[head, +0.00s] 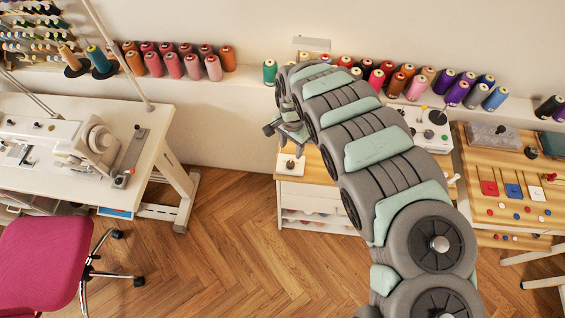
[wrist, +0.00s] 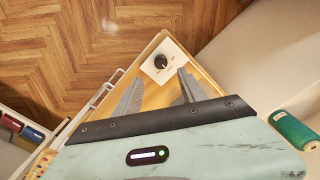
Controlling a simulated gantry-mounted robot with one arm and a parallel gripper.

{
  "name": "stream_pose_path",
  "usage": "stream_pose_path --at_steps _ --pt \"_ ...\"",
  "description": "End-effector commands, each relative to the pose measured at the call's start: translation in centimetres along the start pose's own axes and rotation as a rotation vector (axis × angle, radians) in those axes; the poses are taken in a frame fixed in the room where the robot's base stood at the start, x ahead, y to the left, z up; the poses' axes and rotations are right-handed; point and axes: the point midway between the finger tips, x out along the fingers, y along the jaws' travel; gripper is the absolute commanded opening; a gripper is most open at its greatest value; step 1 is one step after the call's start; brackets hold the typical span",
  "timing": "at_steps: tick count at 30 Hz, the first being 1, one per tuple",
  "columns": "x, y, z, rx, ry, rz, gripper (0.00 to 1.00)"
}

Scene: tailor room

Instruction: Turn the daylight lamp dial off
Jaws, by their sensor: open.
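The dial is a round black knob (wrist: 161,62) on a small white plate (wrist: 172,68), at the corner of a wooden top in the wrist view. In the head view the white plate (head: 284,168) with its dark knob sits at the left end of the wooden-topped cabinet. My gripper (wrist: 160,77) is open and empty, with the knob ahead of its fingertips and roughly between them. In the head view my gripper (head: 284,136) hangs above the plate, apart from it. The knob's pointer position is too small to tell. A white bar (head: 312,44), perhaps the lamp head, stands behind my arm.
A green thread spool (head: 270,71) and several others line the wall shelf behind the cabinet (head: 305,193). A sewing machine (head: 95,145) stands on the left table. A pink chair (head: 42,262) is at lower left. The wooden floor between is clear.

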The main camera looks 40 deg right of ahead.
Motion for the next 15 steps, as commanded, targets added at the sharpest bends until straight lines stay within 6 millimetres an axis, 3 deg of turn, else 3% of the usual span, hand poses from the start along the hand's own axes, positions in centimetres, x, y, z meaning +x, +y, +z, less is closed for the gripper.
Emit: stream_pose_path --at_steps 15 --pt "6.9 -0.3 0.4 -0.002 -0.006 -0.005 0.49"
